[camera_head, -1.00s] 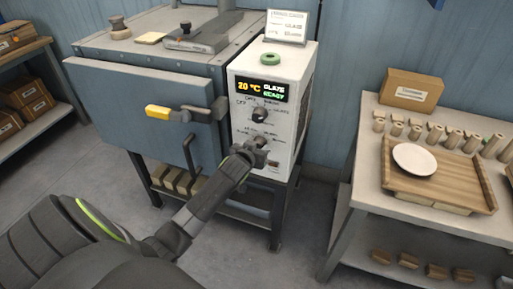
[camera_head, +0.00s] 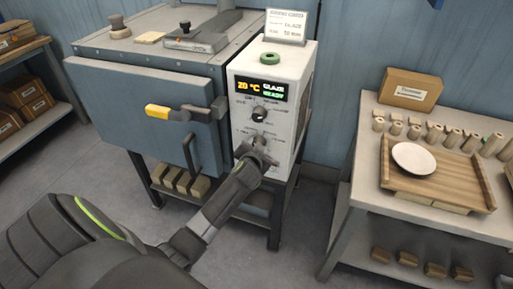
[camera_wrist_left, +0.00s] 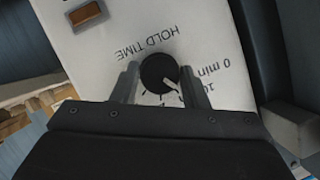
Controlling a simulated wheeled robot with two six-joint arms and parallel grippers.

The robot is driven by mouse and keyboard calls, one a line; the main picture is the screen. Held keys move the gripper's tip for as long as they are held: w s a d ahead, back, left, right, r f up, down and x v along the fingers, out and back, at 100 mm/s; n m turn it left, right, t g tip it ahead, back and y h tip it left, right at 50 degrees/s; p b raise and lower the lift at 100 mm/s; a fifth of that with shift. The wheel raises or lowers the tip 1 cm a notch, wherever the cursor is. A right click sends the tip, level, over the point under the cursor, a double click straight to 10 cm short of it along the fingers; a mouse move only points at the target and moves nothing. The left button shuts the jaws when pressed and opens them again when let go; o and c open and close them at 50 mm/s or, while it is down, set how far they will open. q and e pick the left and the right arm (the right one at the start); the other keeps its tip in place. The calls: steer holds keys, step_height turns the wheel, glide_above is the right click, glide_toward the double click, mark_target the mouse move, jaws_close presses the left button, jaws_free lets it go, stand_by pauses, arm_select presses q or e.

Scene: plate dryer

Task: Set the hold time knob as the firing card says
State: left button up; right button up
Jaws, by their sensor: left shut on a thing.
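The hold time knob (camera_wrist_left: 159,73) is black with a white pointer. In the left wrist view the pointer aims to the lower right, near the partly hidden 10 mark. My left gripper (camera_wrist_left: 155,82) is shut on this knob, one finger on each side; fingers and palm hide part of the scale. My right gripper is not in view.
A second black knob (camera_head: 260,114) sits above my left gripper on the panel. The kiln door handle (camera_head: 170,113) is to the left. A table with a wooden tray (camera_head: 450,172) and white plate (camera_head: 413,158) stands at the right. Open floor lies between.

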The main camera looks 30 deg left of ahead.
arm_select(q)
steer(key=shift+d+m+y+b, duration=0.1)
steer(key=shift+m+y+b, duration=0.25)
steer(key=shift+m+y, duration=0.35)
steer(key=o, duration=1)
steer(key=shift+c, duration=0.2)
steer(key=v, duration=1.7)
steer(key=shift+s+b, duration=0.15)
steer(key=shift+b, duration=0.3)
